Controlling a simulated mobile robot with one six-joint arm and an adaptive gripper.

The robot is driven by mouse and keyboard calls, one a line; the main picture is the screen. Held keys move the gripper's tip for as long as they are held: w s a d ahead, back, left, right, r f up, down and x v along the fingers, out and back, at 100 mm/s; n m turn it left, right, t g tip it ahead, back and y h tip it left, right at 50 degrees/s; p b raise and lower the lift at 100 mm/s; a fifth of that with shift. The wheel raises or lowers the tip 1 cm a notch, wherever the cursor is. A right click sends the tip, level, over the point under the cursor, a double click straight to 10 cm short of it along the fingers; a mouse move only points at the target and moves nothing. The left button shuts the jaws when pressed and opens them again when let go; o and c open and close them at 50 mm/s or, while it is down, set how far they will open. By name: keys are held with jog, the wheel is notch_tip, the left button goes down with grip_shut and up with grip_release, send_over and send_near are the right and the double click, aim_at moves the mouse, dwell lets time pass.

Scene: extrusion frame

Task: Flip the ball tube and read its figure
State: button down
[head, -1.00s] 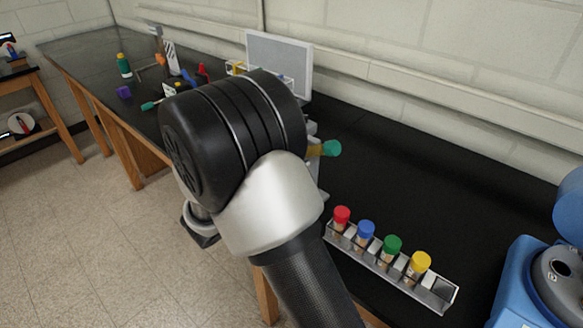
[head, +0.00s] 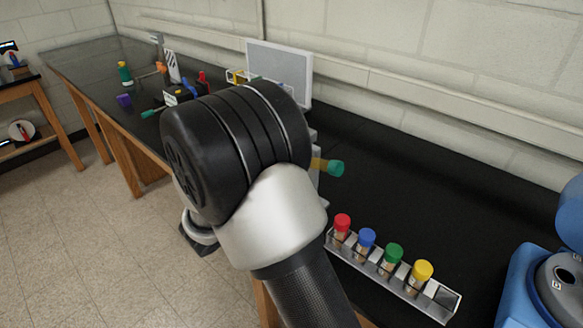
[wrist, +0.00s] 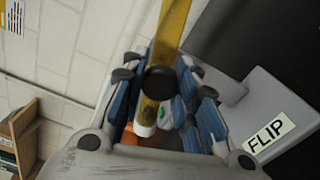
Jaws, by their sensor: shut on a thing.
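The ball tube (wrist: 174,22) is a yellow see-through tube with a dark band, in the wrist view. My gripper (wrist: 163,80) is shut on it, with blue-padded fingers on both sides. In the head view my arm hides the gripper and most of the tube. Only a yellow stub with a teal end (head: 336,168) sticks out to the right of my arm, lying roughly level. A grey block with a FLIP label (wrist: 270,133) is at the right of the wrist view, beside the gripper. I cannot read any figure on the tube.
A metal rack (head: 412,292) with red-, blue-, green- and yellow-capped tubes stands at the bench's front edge. A blue machine (head: 530,285) is at the right. A grey panel (head: 280,65) and small items stand behind my arm. The black bench top (head: 420,190) is clear between.

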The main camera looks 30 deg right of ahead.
jog(key=c, duration=1.2)
grip_release()
jog(key=shift+a, duration=0.1)
jog(key=v, duration=1.1)
jog(key=shift+s+a, duration=0.15)
jog(key=shift+a, duration=0.25)
jog(key=shift+c, duration=0.2)
